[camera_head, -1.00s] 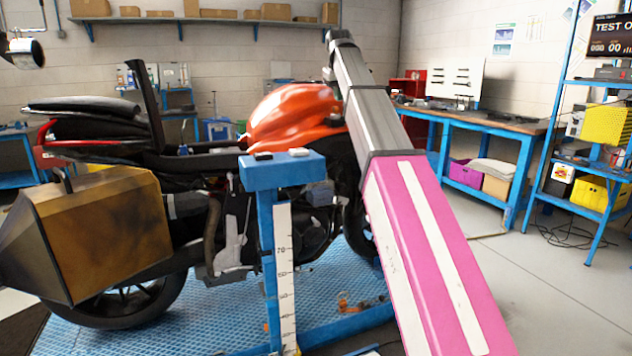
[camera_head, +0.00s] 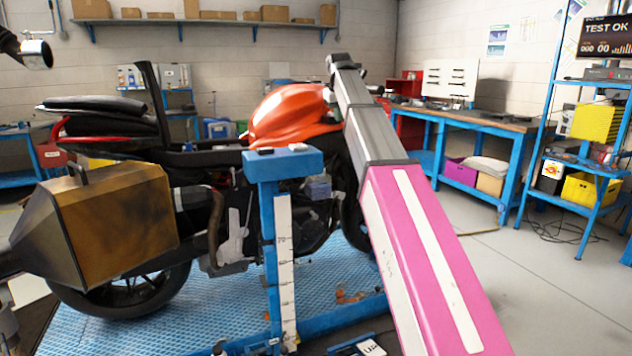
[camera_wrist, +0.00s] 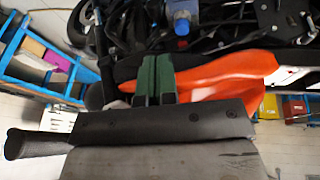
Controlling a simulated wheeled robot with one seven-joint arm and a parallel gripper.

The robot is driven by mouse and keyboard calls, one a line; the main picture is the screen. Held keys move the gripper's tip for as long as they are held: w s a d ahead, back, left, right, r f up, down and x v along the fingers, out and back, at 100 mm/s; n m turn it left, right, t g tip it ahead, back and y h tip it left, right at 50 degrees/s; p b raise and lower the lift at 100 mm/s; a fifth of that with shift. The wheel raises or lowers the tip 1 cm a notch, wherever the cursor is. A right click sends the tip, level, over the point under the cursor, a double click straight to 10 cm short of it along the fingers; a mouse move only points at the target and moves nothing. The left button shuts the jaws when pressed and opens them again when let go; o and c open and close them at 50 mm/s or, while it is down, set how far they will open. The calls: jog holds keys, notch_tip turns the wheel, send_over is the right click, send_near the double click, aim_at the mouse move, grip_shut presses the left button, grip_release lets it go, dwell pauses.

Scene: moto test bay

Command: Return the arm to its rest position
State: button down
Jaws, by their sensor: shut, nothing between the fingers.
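In the wrist view, which looks upside down, my gripper (camera_wrist: 153,80) shows as two dark green fingers pressed together with nothing between them. Behind them is the orange tank (camera_wrist: 225,78) of the motorcycle; I see no clear contact. In the head view, a long pink and grey arm (camera_head: 425,255) slants from the lower right up to the upper middle, passing in front of the motorcycle's right end. I cannot make out the fingers in the head view. The motorcycle's tank (camera_head: 290,115) is partly covered by the arm's grey section.
The motorcycle stands on a blue mat (camera_head: 215,300). A blue post (camera_head: 267,230) with a scale stands close in front. A brown-gold box (camera_head: 110,225) juts out at the left. A workbench (camera_head: 480,121) and blue rack (camera_head: 600,185) stand right. The grey floor (camera_head: 540,290) at lower right is clear.

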jog(key=s+d+f+m+g, duration=0.1)
jog(key=s+d+f, duration=0.15)
jog(key=f, duration=0.85)
jog(key=s+d+f, duration=0.1)
jog(key=s+f, duration=0.3)
jog(key=f, duration=0.7)
jog(key=s+d+f+m+g, duration=0.1)
jog(key=s+d+f, duration=0.15)
jog(key=f, duration=0.95)
jog(key=s+d+f+m+g, duration=0.1)
jog(key=s+d+f, duration=0.1)
jog(key=s+f, duration=0.9)
jog(key=s+d+f+m, duration=0.1)
jog(key=s+d+f, duration=0.2)
jog(key=s+f, duration=0.8)
notch_tip(320, 180, down, 2)
jog(key=shift+f+g+y, duration=0.15)
jog(key=shift+g+y, duration=0.15)
jog(key=shift+g, duration=0.1)
jog(key=shift+s, duration=0.1)
